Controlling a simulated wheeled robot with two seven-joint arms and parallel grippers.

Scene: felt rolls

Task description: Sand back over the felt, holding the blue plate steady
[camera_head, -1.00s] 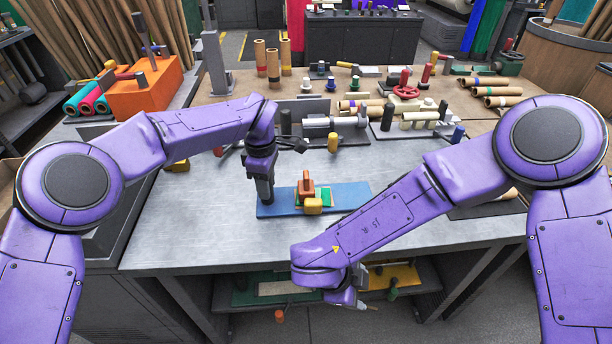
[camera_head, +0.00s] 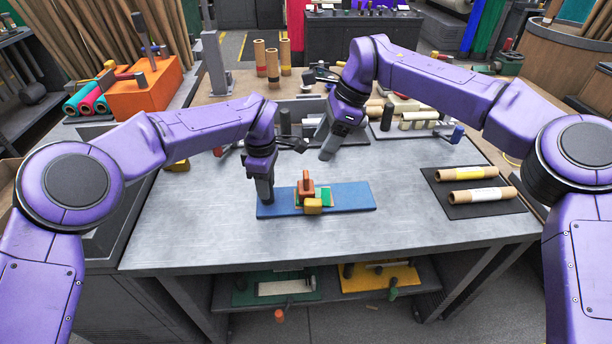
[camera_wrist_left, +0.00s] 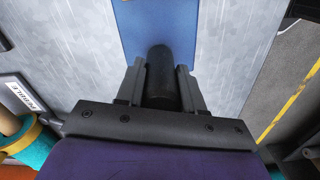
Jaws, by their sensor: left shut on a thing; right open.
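The blue plate (camera_head: 350,196) lies flat on the grey metal bench, and part of it shows in the left wrist view (camera_wrist_left: 157,22). My left gripper (camera_head: 265,196) is shut on a dark upright post (camera_wrist_left: 160,75) at the plate's left end. On the plate's middle sits a piece of green felt (camera_head: 326,199), mostly hidden by a sanding block with an orange-brown handle (camera_head: 306,188) and a yellow block (camera_head: 313,206) in front. My right gripper (camera_head: 328,148) is open and empty, behind the plate and above the bench.
Two tan rolls (camera_head: 475,196) lie on a dark mat (camera_head: 486,209) to the right. Several tools and pale rolls (camera_head: 418,122) fill the back of the bench. An orange block (camera_head: 145,92) stands at the far left. The bench between plate and mat is clear.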

